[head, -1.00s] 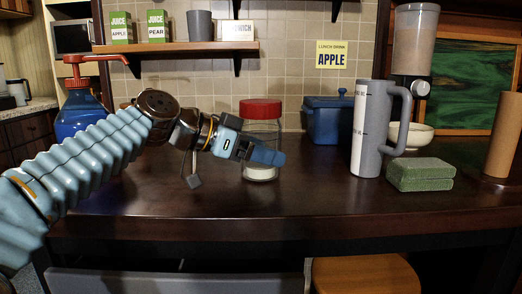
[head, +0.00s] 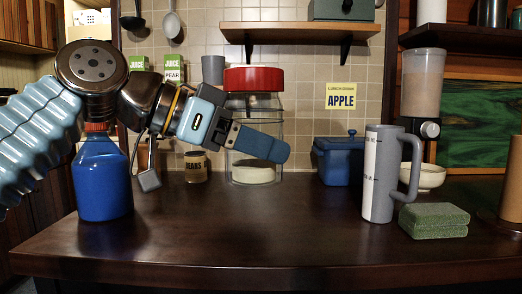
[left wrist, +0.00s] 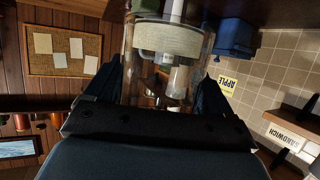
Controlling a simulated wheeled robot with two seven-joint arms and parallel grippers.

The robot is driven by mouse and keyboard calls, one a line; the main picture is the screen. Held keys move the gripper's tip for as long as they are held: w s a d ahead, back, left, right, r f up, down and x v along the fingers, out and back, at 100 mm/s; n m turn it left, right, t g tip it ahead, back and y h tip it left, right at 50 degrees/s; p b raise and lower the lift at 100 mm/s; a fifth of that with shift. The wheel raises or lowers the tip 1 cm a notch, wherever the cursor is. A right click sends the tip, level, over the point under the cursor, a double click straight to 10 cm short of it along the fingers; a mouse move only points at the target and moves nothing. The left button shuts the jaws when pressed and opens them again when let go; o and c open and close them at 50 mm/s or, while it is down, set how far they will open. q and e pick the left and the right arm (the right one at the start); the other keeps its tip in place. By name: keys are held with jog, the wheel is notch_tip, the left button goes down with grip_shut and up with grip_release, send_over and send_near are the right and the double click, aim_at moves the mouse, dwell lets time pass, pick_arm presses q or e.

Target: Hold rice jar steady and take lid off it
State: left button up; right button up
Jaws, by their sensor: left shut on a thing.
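The rice jar (head: 253,171) is clear glass with a red lid (head: 254,78) on top and pale rice at the bottom. It is upright and appears raised a little above the counter. My left gripper (head: 262,143) is shut on the jar's body, below the lid; a finger crosses its front. In the left wrist view the jar, with its band of rice (left wrist: 166,40), stands between the two dark fingers. The lid is hidden there. My right gripper is in neither view.
A blue bottle (head: 102,180) stands at left, partly behind my arm. A beans jar (head: 196,167) and a blue pot (head: 337,162) are at the back. A grey mug (head: 378,190) and green sponges (head: 434,221) stand at right. The front middle of the counter (head: 270,235) is clear.

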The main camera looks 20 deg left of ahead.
pick_arm(q)
jog(key=shift+s+r, duration=0.15)
jog(key=shift+s, duration=0.05)
jog(key=o, duration=0.8)
jog(key=c, duration=1.1)
jog(key=shift+o, duration=0.2)
